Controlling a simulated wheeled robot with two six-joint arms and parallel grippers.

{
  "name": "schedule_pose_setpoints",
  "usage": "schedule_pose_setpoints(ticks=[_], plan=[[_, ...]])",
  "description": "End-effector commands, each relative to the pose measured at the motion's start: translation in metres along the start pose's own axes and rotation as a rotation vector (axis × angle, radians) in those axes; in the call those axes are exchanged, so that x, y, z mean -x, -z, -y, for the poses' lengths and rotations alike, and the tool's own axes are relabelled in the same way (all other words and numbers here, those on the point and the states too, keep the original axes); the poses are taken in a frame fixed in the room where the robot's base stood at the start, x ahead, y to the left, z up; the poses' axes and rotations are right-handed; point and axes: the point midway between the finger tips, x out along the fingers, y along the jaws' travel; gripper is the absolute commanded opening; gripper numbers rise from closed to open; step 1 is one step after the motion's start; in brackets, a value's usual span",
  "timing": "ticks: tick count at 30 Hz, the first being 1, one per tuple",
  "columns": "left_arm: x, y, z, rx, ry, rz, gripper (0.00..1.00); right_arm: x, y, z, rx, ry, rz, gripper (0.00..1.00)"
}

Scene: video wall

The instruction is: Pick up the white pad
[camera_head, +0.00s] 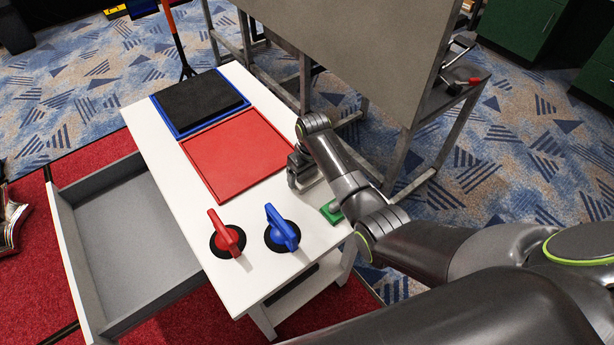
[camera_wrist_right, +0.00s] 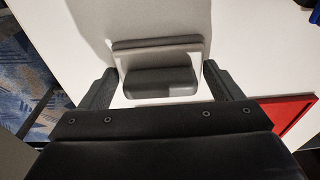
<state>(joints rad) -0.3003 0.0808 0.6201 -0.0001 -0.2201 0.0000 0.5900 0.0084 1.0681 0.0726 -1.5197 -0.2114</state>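In the right wrist view, a small block-like object with a pale body (camera_wrist_right: 158,62) and a dark grey front part lies on the white table top. It looks like the white pad, though its colours are pale and dark grey. My right gripper (camera_wrist_right: 160,78) is open, with one finger on each side of this object. A gap shows between each finger and the object. In the head view, my right gripper (camera_head: 302,172) is low over the table's right side, beside the red tray. The pad is mostly hidden there by the gripper. My left gripper is not in view.
The white table (camera_head: 150,140) bears a red tray (camera_head: 240,155), a blue tray with a black pad (camera_head: 200,103), a red handle (camera_head: 227,235), a blue handle (camera_head: 282,230) and a green-based knob (camera_head: 332,211). A drawer (camera_head: 135,250) stands open left. A large grey panel (camera_head: 370,50) rises behind.

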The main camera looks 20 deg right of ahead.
Motion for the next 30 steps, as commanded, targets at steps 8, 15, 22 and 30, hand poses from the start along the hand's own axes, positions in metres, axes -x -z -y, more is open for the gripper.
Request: schedule_pose_setpoints(ticks=[8, 15, 22, 30], plan=[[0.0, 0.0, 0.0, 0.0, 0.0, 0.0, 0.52, 0.0, 0.0, 0.0, 0.0, 0.0, 0.0, 0.63], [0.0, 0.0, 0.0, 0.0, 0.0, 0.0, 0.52, 0.011, 0.002, 0.0, 0.0, 0.0, -0.003, 0.63], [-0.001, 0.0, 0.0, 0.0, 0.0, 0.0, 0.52, 0.051, 0.008, 0.0, 0.001, -0.001, -0.006, 0.63], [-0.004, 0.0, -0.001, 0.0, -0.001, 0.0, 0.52, 0.093, 0.012, -0.001, -0.001, -0.001, -0.003, 0.63]])
